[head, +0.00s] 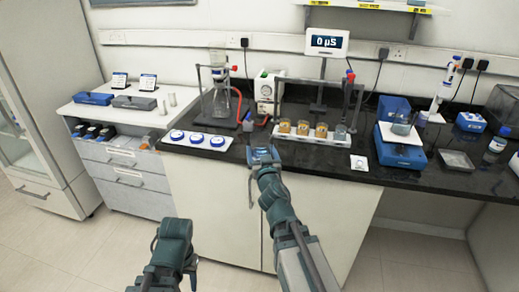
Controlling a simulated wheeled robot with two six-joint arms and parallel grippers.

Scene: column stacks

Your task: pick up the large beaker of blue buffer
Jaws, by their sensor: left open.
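A white tray (305,138) holds several small beakers, mostly amber. White discs with blue tops (197,139) lie at the counter's left front. A flask on a stand (221,100) is behind them. A small white square (359,163) and a grey dish (456,160) lie near the front edge.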

